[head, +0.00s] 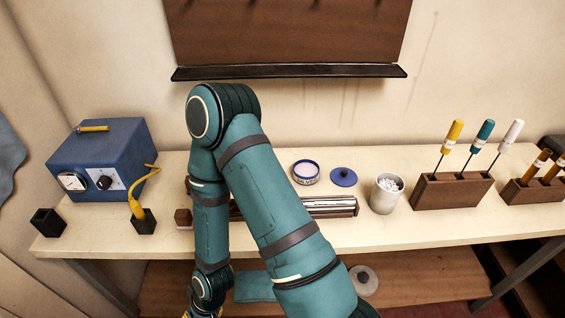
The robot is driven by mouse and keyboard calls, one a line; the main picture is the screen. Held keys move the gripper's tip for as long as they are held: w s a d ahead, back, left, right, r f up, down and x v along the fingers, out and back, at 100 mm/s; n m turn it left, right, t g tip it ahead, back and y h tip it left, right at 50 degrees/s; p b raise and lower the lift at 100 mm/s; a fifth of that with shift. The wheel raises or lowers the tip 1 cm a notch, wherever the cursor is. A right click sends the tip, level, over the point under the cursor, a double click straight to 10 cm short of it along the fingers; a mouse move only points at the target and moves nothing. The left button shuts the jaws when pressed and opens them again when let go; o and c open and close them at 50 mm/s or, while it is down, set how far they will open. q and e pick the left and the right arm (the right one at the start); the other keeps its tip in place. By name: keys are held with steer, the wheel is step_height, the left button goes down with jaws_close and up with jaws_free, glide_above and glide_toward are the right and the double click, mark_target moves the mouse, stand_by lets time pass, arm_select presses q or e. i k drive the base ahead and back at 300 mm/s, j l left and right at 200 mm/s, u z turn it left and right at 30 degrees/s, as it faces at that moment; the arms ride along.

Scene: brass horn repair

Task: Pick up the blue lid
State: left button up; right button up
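The blue lid (343,177) is a small round disc with a dark knob on top. It lies flat on the cream workbench (445,224), just right of an open round tin (306,171) with a blue rim, a label and pale contents. One of my arms, teal with dark joints, rises from the bottom middle, bends at the top and runs down to the bottom edge, left of the lid. Its gripper is cut off by the frame. My other gripper does not show. Nothing touches the lid.
A white cup (386,193) stands close right of the lid. A metal cylinder (330,207) lies in front of it, partly behind my arm. Wooden racks (452,191) with screwdrivers stand at right. A blue meter box (104,160) stands at left. A dark-ledged board (290,73) hangs above.

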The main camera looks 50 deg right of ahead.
mark_target(341, 177)
steer(key=z, duration=1.9)
